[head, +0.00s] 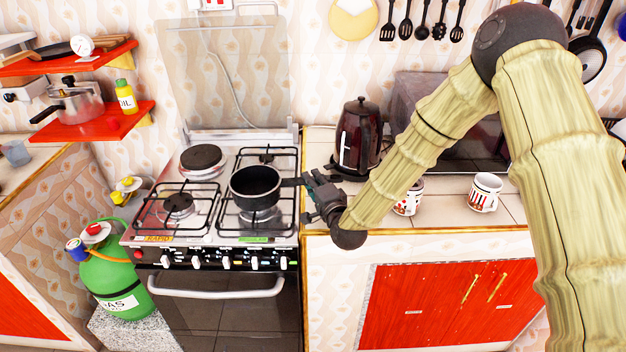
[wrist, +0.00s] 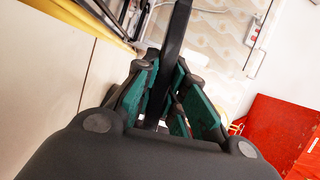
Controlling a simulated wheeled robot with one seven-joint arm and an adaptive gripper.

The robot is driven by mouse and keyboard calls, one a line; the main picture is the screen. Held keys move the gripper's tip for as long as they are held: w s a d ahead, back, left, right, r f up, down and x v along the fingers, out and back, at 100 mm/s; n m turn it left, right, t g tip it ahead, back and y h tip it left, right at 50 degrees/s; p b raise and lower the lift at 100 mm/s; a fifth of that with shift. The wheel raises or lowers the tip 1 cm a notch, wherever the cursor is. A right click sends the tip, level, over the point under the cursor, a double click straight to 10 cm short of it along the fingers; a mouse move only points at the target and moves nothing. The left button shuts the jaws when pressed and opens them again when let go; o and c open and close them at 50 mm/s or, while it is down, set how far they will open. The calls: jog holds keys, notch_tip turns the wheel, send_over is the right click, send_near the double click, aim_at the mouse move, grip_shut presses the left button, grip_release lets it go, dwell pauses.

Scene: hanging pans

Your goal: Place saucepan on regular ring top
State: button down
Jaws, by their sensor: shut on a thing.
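The black saucepan (head: 255,188) is upright over the front right part of the stove top in the head view. Under it are the grate and burner of the regular ring (head: 257,217), partly hidden by the pan. I cannot tell whether the pan touches the grate. My gripper (head: 311,189) is at the right of the stove, shut on the pan's handle, which points right. In the wrist view my gripper (wrist: 160,95) has its green pads on both sides of the dark handle (wrist: 172,45). The pan's bowl is not clearly visible there.
The stove (head: 215,255) has another front ring (head: 178,204) at left and a solid plate (head: 201,158) behind. A kettle (head: 359,138) and two mugs (head: 484,193) stand on the right counter. A raised glass lid (head: 226,75) backs the stove.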

jog(key=shift+f, duration=0.15)
jog(key=c, duration=1.5)
grip_release()
jog(key=shift+r, duration=0.2)
jog(key=b+v, duration=0.2)
jog(key=v, duration=1)
